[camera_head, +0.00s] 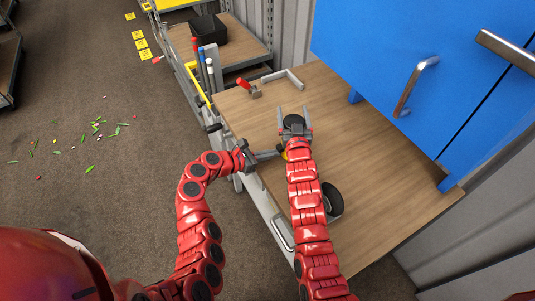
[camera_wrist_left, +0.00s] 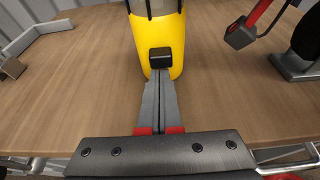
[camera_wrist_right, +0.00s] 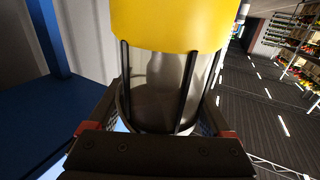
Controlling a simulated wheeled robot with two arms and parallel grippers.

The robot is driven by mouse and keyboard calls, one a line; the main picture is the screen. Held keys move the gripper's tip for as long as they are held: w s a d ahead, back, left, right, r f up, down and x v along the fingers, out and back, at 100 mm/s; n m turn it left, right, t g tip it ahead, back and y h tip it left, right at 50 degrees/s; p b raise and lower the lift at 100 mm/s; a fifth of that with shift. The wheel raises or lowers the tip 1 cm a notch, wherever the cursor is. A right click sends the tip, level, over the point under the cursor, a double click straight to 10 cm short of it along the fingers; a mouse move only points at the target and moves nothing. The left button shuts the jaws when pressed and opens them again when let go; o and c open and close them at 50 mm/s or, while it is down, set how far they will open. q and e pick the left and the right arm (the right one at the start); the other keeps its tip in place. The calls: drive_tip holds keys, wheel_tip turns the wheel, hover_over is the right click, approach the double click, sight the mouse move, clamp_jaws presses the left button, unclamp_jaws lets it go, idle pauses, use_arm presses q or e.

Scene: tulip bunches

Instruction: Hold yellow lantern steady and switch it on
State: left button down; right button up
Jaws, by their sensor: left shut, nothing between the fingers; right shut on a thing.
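The yellow lantern (camera_wrist_left: 160,40) stands upright on the wooden workbench, with a black switch (camera_wrist_left: 160,57) low on its yellow base. In the head view only a yellow bit (camera_head: 284,155) and what looks like its dark round top (camera_head: 294,121) show; my right arm hides the rest. My right gripper (camera_wrist_right: 160,106) is shut around its clear, black-barred body (camera_wrist_right: 158,85); no glow shows inside. My left gripper (camera_head: 275,154) is shut and empty, its fingertips (camera_wrist_left: 160,78) at the switch in the left wrist view. I cannot tell whether they touch it.
The workbench (camera_head: 375,235) has free room right of the lantern. A blue cabinet (camera_head: 390,55) hangs over its back. A black wheel (camera_head: 332,198) lies near my right arm. A red-handled clamp (camera_head: 247,87) and a metal bracket (camera_head: 284,77) are at the far end.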

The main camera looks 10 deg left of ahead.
use_arm(q)
drive_tip(key=shift+r, duration=0.1)
drive_tip(key=shift+r, duration=1.35)
drive_tip(key=shift+a, duration=0.1)
drive_tip(key=v, duration=1)
drive_tip(key=shift+f, duration=0.1)
